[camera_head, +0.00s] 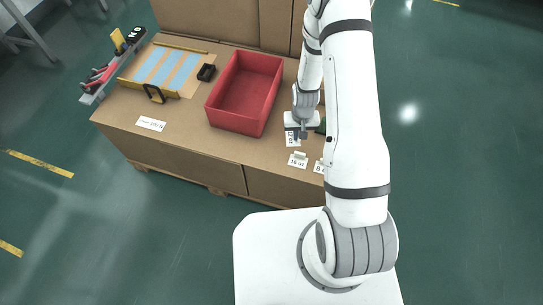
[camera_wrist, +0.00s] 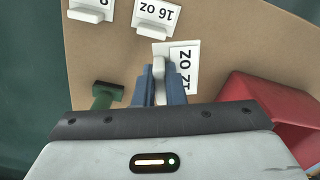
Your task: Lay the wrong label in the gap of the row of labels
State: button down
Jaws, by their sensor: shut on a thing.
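A white label reading 12 oz (camera_wrist: 186,68) is in my gripper (camera_wrist: 159,75), which is shut on its white tab in the wrist view. In the head view this label (camera_head: 293,140) shows just below my gripper (camera_head: 302,131), turned about a quarter from the other labels. I cannot tell whether it touches the table. A 16 oz label (camera_head: 298,163) stands just in front of it, also in the wrist view (camera_wrist: 167,20). An 8 label (camera_head: 318,168) is to its right, partly hidden by my arm; it also shows in the wrist view (camera_wrist: 92,8).
A red bin (camera_head: 213,113) stands left of my gripper. A green-handled tool (camera_wrist: 105,92) is close beside the gripper. A white printed strip (camera_head: 151,124) lies at the front left. Behind it are blue strips (camera_head: 165,68) between yellow rails. The cardboard between strip and bin is clear.

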aim_at(277, 157)
jog(key=s+a+m+b, duration=0.1)
jog(key=a+m+b, duration=0.45)
jog(key=b, duration=1.15)
jog(key=shift+n, duration=0.75)
jog(key=f, duration=0.3)
jog(key=a+f+b, duration=0.1)
jog(key=f, duration=0.2)
jog(key=f+b, duration=0.1)
jog(key=f, duration=0.2)
jog(key=shift+a+f, duration=0.3)
jog(key=shift+a, duration=0.1)
jog(key=shift+f, duration=0.1)
jog(key=shift+f+b, duration=0.15)
jog(key=shift+b, duration=0.2)
jog(key=c, duration=1.5)
grip_release()
